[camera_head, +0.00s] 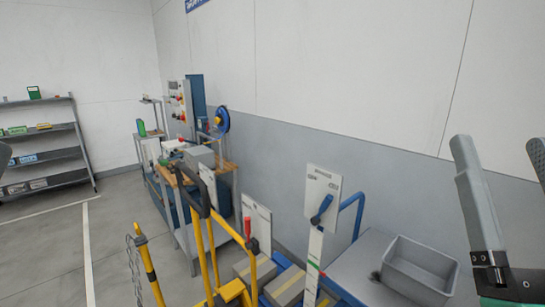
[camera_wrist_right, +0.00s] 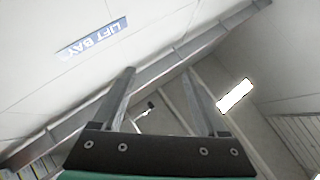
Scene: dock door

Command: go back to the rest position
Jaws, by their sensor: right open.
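My right gripper (camera_head: 499,143) is raised at the right edge in the head view, in front of the wall. Its two grey fingers stand apart and point up, with nothing between them. In the right wrist view the same gripper (camera_wrist_right: 158,72) is open and empty, facing the upper wall and ceiling. At the left edge of the head view only a small grey sliver shows, which may be part of my left gripper; its jaws cannot be made out.
A grey bin (camera_head: 418,270) stands on a bench below my right gripper. A white panel with a blue lever (camera_head: 322,207), yellow rails (camera_head: 228,230) and cardboard boxes (camera_head: 285,287) are nearby. A workbench (camera_head: 190,235) and a shelf rack (camera_head: 45,155) stand farther back. Floor at left is clear.

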